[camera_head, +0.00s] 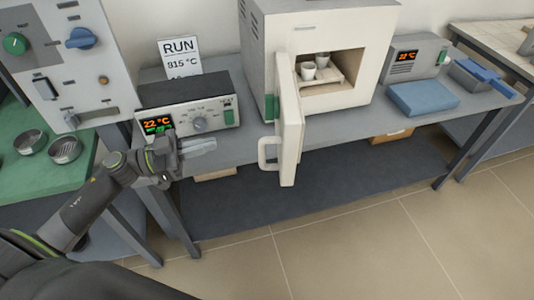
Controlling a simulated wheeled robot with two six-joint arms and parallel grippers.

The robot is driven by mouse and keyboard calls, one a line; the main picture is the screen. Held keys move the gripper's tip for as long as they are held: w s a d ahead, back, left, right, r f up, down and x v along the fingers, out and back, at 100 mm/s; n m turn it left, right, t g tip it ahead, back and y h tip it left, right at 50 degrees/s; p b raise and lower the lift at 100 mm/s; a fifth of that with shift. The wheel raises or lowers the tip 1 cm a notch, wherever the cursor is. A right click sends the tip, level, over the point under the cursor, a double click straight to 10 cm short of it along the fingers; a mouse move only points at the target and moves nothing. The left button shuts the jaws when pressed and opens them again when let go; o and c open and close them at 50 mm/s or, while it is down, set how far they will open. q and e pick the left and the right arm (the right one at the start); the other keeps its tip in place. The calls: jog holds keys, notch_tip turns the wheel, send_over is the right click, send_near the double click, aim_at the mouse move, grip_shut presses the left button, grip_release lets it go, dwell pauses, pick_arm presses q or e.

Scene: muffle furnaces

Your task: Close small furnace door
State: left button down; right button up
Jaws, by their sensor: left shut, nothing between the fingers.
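The small furnace (330,27) stands on the grey table in the middle of the head view. Its cream door (290,125) hangs open on the left side of the chamber and sticks out past the table's front edge. A pale loop handle (268,154) is on the door. Two small white cups (308,71) sit on a shelf inside the open chamber. My left gripper (210,145) is shut and empty, to the left of the door handle and apart from it, in front of the control box. My right gripper is not in view.
A control box (187,121) reading 22 °C and a RUN 815 °C card (180,57) stand left of the furnace. A second controller (414,60), a blue block (423,98) and a tray with a blue-handled tool (484,76) lie right. Open floor (370,240) lies in front.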

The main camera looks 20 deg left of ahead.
pick_arm(q)
jog(key=s+m+g, duration=0.2)
jog(key=g, duration=0.2)
jog(key=p, duration=0.2)
send_near(282, 153)
jog(key=shift+h, duration=0.3)
jog(key=x, duration=0.5)
jog(key=shift+w+f, duration=0.25)
jog(key=shift+f, duration=0.1)
jog(key=shift+x, duration=0.85)
jog(key=shift+f, duration=0.1)
